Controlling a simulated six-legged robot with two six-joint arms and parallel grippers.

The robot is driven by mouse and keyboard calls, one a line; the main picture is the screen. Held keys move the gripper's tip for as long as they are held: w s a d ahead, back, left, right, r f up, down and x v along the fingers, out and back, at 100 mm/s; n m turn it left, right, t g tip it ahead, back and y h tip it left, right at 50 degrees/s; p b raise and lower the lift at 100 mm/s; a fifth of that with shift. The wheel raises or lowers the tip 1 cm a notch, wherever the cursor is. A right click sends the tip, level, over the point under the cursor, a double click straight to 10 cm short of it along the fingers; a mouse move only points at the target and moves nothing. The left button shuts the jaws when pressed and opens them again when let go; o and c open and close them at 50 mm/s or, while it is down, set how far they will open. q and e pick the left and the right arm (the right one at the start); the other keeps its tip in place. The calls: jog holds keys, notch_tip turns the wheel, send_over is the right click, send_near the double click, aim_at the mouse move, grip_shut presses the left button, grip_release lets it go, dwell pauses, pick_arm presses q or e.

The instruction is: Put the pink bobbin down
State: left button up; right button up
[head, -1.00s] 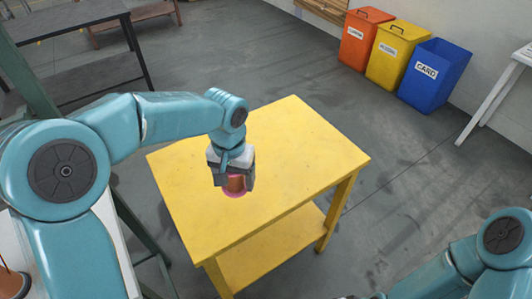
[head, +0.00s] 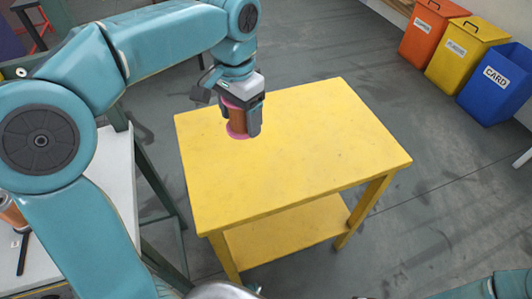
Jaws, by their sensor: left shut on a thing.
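The pink bobbin (head: 237,120) has pink flanges and a copper-brown winding and stands roughly upright. My left gripper (head: 241,112) is shut on it from above, and its fingers hide part of the bobbin's side. The bobbin appears over the far left part of the yellow table (head: 300,150). I cannot tell whether its lower flange touches the table top. My right gripper is out of view; only a piece of my right arm shows at the bottom right.
The rest of the yellow table top is bare, as is its lower shelf (head: 285,232). A white table (head: 105,205) at the left holds another copper-wound bobbin (head: 12,212). Orange (head: 432,35), yellow (head: 465,52) and blue (head: 497,85) bins stand at the back right.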

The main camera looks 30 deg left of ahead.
pick_arm(q)
notch_tip(320, 180, down, 17)
jog(key=b, duration=0.2)
jog(key=shift+f+b, duration=0.2)
jog(key=shift+b, duration=0.15)
jog(key=shift+r, duration=0.1)
jog(key=shift+f, duration=0.25)
jog(key=o, duration=1.4)
jog(key=shift+o, duration=0.2)
jog(key=shift+r, duration=0.3)
notch_tip(320, 180, up, 12)
jog(key=p, duration=0.2)
